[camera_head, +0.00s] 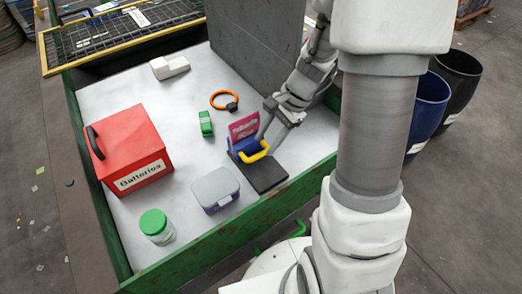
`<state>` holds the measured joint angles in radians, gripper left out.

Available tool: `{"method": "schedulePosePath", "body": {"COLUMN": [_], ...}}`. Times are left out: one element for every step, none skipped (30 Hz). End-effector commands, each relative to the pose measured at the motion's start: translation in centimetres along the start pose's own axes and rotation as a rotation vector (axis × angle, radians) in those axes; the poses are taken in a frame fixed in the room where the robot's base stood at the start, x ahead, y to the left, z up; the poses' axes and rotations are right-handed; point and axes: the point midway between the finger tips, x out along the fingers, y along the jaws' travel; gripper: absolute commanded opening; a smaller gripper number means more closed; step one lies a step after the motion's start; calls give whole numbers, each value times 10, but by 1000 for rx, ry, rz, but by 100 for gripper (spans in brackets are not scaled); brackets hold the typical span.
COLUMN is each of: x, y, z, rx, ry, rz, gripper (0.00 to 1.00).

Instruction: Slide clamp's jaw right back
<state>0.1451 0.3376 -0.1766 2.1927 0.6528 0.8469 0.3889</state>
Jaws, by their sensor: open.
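The clamp sits on a dark flat base plate (268,174) near the front right of the white work surface. It has a blue body (249,146) and a yellow handle-like bar (254,156) at its front. A pink card or box (244,126) with lettering stands upright at the clamp's back, seemingly between the blue parts. My gripper (267,134) reaches down from the upper right, with its fingers apart, just behind and right of the blue body. Whether a finger touches the clamp cannot be told. The gap between the jaws is mostly hidden.
Around the clamp stand a red Batteries box (145,148), grey-lilac case (214,188), green-lidded jar (157,226), green item (206,123), orange ring (222,98) and white device (169,67). A grey panel (258,40) rises behind. A green rim (215,246) edges the surface.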

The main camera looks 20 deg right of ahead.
Motion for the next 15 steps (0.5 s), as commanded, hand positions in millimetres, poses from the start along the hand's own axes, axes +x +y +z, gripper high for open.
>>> {"method": "schedulePosePath", "body": {"x": [12,16,22,26,29,33,35,37,39,40,41,42,42,42,42], "y": [1,1,1,1,1,0,0,0,0,0,0,0,0,0,0], "z": [0,0,0,0,0,0,0,0,0,0,0,0,0,0,0], "rx": [1,1,0,-1,0,1,1,1,0,0,0,0,-1,-1,-1], "ry": [-2,-2,-1,-1,-1,0,0,0,0,0,0,0,1,1,1], "rz": [4,3,2,3,3,1,1,1,1,1,1,1,1,0,0], "gripper": [50,50,50,50,50,50,50,50,50,50,50,50,50,50,50]}}
